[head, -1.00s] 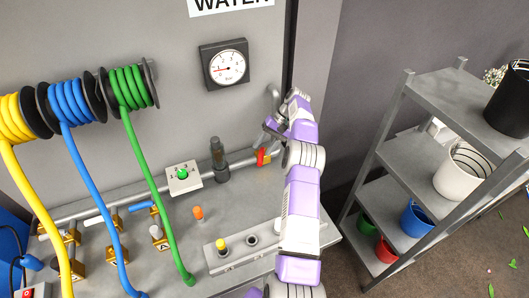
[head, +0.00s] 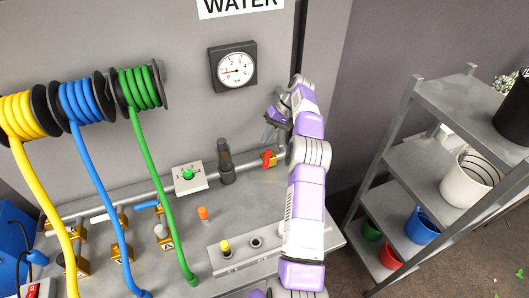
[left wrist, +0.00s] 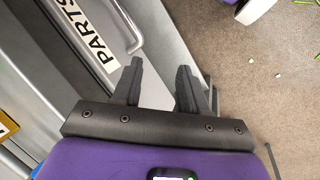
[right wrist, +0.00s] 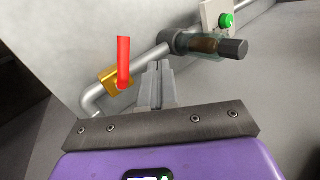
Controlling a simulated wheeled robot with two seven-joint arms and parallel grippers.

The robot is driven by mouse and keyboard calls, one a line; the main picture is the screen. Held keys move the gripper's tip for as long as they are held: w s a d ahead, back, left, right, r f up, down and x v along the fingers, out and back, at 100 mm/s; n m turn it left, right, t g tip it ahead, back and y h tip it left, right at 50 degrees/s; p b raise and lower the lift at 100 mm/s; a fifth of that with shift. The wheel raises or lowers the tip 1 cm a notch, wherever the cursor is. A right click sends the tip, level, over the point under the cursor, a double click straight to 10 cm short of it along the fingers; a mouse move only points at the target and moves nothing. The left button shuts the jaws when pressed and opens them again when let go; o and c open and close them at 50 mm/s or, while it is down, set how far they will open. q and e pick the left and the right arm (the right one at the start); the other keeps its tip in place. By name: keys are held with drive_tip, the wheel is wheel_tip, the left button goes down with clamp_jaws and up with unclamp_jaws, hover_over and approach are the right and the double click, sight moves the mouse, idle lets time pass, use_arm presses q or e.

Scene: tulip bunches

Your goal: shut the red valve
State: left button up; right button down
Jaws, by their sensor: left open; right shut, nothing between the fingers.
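The red valve (head: 265,160) has a red lever on a brass body, on the grey pipe at the back of the bench. In the right wrist view its red lever (right wrist: 123,62) stands up from the brass body (right wrist: 117,81), at an angle to the pipe. My right gripper (head: 268,132) is shut and empty, just above the valve in the head view. In the right wrist view its closed fingertips (right wrist: 158,68) are right of the lever, with a gap between. My left gripper (left wrist: 158,72) is open and empty, away from the valve, beside a drawer front labelled PARTS.
A dark cylindrical fitting (head: 226,162) and a plate with a green knob (head: 188,175) sit left of the valve. A pressure gauge (head: 233,68) is on the panel above. Yellow, blue and green hoses hang at left. A shelf with buckets (head: 470,180) stands at right.

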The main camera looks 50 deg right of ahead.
sight(267, 159)
wheel_tip(267, 159, down, 9)
drive_tip(key=a+n+h+b, duration=0.2)
drive_tip(key=n+h+b, duration=0.2)
drive_tip(key=n, duration=0.9)
drive_tip(key=shift+w+n, duration=0.3)
drive_tip(key=shift+w, duration=0.1)
drive_tip(key=shift+a, duration=0.2)
